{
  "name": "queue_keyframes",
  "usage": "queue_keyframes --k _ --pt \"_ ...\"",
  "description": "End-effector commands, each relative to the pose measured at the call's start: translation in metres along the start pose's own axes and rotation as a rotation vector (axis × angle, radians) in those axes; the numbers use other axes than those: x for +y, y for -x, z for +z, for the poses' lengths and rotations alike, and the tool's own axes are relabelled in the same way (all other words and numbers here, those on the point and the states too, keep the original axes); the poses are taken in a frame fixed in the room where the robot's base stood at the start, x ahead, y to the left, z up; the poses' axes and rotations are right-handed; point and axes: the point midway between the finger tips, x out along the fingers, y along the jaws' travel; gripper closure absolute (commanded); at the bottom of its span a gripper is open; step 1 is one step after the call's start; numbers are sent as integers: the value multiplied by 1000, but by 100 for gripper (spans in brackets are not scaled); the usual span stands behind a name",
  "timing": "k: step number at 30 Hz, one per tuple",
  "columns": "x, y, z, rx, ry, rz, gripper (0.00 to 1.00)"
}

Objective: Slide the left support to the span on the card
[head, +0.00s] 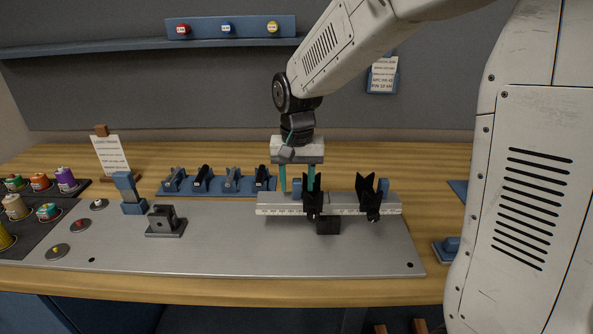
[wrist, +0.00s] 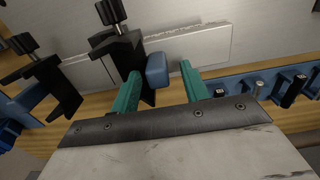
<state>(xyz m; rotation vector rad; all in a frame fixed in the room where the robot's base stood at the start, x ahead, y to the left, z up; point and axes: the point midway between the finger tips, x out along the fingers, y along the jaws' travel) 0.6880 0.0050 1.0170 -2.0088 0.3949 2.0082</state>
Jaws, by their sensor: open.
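The left support (head: 313,203) is a black V-topped piece on the grey scaled rail (head: 276,209); a blue tab (head: 297,185) sits at its left side. In the wrist view the left support (wrist: 126,58) is the right-hand black piece, with the blue tab (wrist: 157,70) beside it. My gripper (head: 297,189) is open, its teal fingers pointing down on either side of the tab, as the wrist view (wrist: 160,70) also shows. Whether they touch it I cannot tell. A printed card (head: 110,155) stands at back left; another card (head: 383,75) hangs on the wall. Their text is too small to read.
The right support (head: 372,197) stands farther along the rail. A blue rack (head: 218,187) with several dark tools lies left of the rail. A small grey bracket (head: 165,221) stands on the metal plate (head: 250,253), whose front is mostly clear.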

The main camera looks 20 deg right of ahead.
Motion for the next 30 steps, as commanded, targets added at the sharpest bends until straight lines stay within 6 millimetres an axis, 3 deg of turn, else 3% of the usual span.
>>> queue_keyframes --k 7,12,30 --pt "0 -1 0 0 0 0 55" --pt "0 -1 0 0 0 0 100" --pt "-8 0 0 0 0 -1 100"
